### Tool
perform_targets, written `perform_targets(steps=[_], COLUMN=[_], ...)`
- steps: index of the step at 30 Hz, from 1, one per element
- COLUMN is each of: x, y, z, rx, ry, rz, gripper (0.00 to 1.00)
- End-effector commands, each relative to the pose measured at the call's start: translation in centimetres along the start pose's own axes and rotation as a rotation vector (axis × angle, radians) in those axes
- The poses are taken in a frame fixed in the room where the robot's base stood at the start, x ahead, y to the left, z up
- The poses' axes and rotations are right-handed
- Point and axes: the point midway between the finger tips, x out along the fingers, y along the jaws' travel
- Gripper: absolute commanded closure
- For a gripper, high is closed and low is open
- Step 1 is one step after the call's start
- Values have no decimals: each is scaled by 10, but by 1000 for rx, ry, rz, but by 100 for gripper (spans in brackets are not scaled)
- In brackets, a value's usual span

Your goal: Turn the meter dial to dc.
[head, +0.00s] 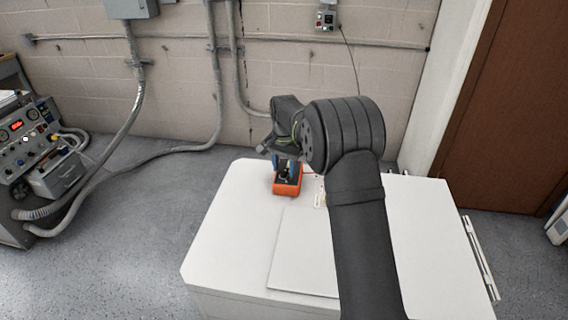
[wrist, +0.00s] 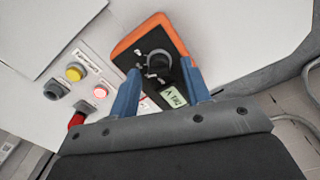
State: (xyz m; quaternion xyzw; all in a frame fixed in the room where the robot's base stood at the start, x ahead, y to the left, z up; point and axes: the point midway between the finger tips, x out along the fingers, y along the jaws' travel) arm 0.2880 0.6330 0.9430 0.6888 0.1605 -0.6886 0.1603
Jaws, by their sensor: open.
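The meter (head: 287,184) is an orange-cased device on the white cabinet top, partly hidden behind my gripper in the head view. In the wrist view the meter (wrist: 128,42) is seen from above, tilted in the picture, with a dark face, a small lit display and a round dark dial (wrist: 158,62). The display's text is too small to read surely. My gripper (wrist: 160,85) is open, its two blue fingers over the meter's face on either side of the dial. I cannot tell whether the fingers touch the dial. The pointer setting is unclear.
A yellow button (wrist: 75,72), a red lit button (wrist: 100,91), a dark knob (wrist: 57,90) and a red plug-like part (wrist: 76,121) sit left of the meter in the wrist view. The white cabinet top (head: 235,235) is clear nearer the camera. An instrument console (head: 30,140) stands far left.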

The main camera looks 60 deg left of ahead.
Motion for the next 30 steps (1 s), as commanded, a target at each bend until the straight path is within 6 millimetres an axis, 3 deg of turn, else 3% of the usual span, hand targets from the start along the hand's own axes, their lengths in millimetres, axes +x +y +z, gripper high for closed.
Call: perform_targets(steps=[4, 8, 21, 30], x=[-10, -33, -137, -172], y=[0, 0, 0, 0], z=[0, 0, -1, 0], rx=[0, 0, 0, 0], ry=[1, 4, 4, 1], rz=[-1, -3, -3, -1], gripper=[56, 56, 56, 56])
